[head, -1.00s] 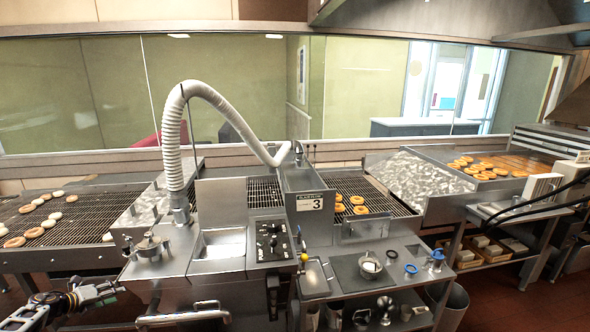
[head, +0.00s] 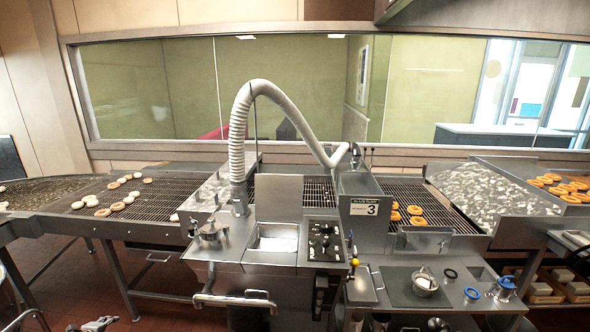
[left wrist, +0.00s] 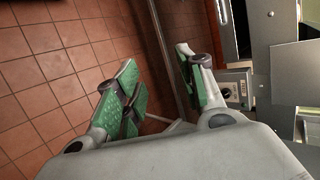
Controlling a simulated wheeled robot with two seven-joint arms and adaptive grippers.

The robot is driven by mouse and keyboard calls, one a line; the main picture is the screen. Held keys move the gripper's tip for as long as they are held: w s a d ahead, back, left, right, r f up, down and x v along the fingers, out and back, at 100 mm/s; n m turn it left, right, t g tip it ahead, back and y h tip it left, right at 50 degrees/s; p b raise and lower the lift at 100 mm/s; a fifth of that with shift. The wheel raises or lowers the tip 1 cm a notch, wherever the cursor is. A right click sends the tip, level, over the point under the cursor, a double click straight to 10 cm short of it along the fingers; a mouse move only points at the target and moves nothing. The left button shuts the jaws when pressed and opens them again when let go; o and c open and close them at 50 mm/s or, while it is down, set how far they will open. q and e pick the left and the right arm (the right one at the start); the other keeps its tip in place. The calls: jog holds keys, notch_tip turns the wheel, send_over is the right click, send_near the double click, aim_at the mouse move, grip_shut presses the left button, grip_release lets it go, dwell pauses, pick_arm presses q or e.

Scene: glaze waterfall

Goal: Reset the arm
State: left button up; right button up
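My left gripper (left wrist: 160,95) shows in the left wrist view with its two green-padded fingers apart and nothing between them. Below it are the red tile floor and a metal leg or rail. In the head view only a small part of my left gripper (head: 97,325) shows at the bottom edge, in front of the glazing machine (head: 215,250) and apart from it.
The glazing machine with its white hose (head: 238,140) stands in the middle. Conveyors with donuts run left (head: 70,222) and right (head: 450,215). A side counter (head: 400,292) holds a small bowl (head: 425,281) and blue-topped items. Floor (head: 155,280) shows at the lower left.

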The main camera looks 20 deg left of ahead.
pick_arm(q)
jog(key=s+a+f+n+g+y, duration=0.2)
jog(key=s+a+n+g, duration=0.15)
jog(key=s, duration=0.85)
jog(key=s+a+f+n+g+y, duration=0.1)
jog(key=s+a+f+n+g, duration=0.2)
jog(key=s, duration=1)
jog(key=s+d+f+n+h, duration=0.2)
jog(key=s+d+f, duration=0.2)
jog(key=d+f, duration=0.9)
jog(key=s+d+f+n+h, duration=0.1)
jog(key=s+d+f+h, duration=0.15)
jog(key=d+f, duration=1.15)
jog(key=s+d+f+h+b, duration=0.1)
jog(key=d+f, duration=0.1)
jog(key=d, duration=1.1)
jog(key=s+d+f+n+h+b, duration=0.1)
jog(key=d+f+h+b, duration=0.1)
jog(key=d, duration=1.1)
jog(key=s+d+f+n+h+b, duration=0.1)
jog(key=d+f, duration=0.2)
jog(key=d, duration=1.1)
jog(key=shift+f+g, duration=0.2)
jog(key=shift+g, duration=0.25)
jog(key=shift+d, duration=0.15)
